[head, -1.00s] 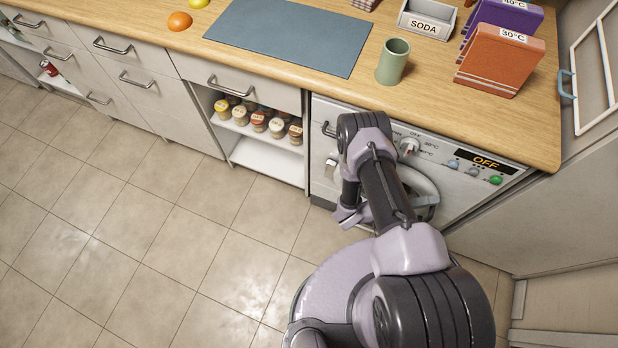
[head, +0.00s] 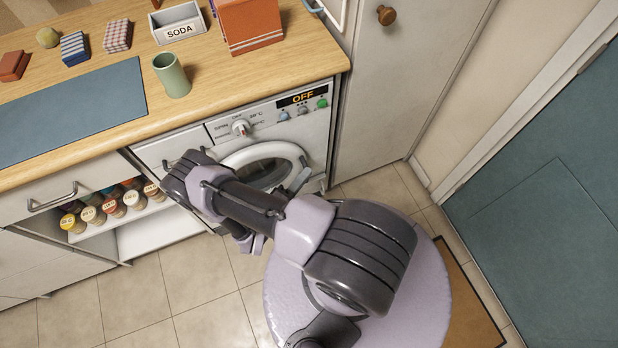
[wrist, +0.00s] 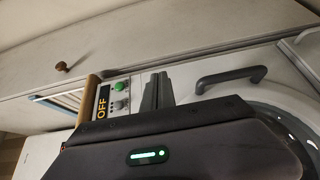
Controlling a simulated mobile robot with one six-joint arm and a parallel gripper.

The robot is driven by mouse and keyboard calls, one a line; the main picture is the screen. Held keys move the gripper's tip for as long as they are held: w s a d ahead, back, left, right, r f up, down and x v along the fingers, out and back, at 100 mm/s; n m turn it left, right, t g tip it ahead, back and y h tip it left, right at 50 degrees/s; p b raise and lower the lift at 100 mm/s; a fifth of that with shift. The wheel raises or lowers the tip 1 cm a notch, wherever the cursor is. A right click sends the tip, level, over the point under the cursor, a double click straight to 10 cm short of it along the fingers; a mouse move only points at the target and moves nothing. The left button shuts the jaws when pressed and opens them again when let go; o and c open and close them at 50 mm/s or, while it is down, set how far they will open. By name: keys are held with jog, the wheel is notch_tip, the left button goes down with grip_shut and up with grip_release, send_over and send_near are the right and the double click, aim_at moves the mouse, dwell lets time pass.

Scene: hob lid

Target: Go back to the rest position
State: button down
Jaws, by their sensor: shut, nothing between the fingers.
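My gripper (wrist: 158,92) shows in the wrist view as two dark fingers side by side, shut and empty. In front of it are the washing machine's panel and the dark door handle (wrist: 232,78), apart from the fingers in the picture. In the head view my arm is folded in front of the washing machine (head: 318,125), with its wrist part low beside the door; the fingers are hidden there or too unclear to make out. The machine's round door (head: 297,152) looks shut, and its display (head: 303,97) reads OFF.
An open shelf (head: 150,228) with jars is at left. A tall cabinet (head: 400,85) and teal door (head: 560,200) are at right.

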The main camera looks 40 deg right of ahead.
jog(key=s+a+p, duration=0.2)
jog(key=s+a, duration=0.1)
jog(key=s, duration=0.3)
jog(key=w+a+r+m+g+y, duration=0.2)
jog(key=r+g, duration=0.1)
jog(key=r, duration=0.5)
jog(key=w+a+r+m+g+y, duration=0.2)
jog(key=a+r+m+g+y, duration=0.1)
jog(key=r, duration=0.4)
jog(key=w+a+r+m+g+y, duration=0.2)
jog(key=w+r+g, duration=0.1)
jog(key=r, duration=0.5)
jog(key=s+a+r+t+y, duration=0.2)
jog(key=a+r+t+y, duration=0.1)
jog(key=r, duration=0.5)
jog(key=s+a+r+t+y, duration=0.2)
jog(key=a+r+t+y, duration=0.2)
jog(key=r, duration=0.4)
jog(key=s+a+r+t+y, duration=0.2)
jog(key=a+r+t+y, duration=0.1)
jog(key=r, duration=0.6)
jog(key=t+y, duration=0.1)
jog(key=y, duration=0.1)
jog(key=shift+s+a+n+y, duration=0.3)
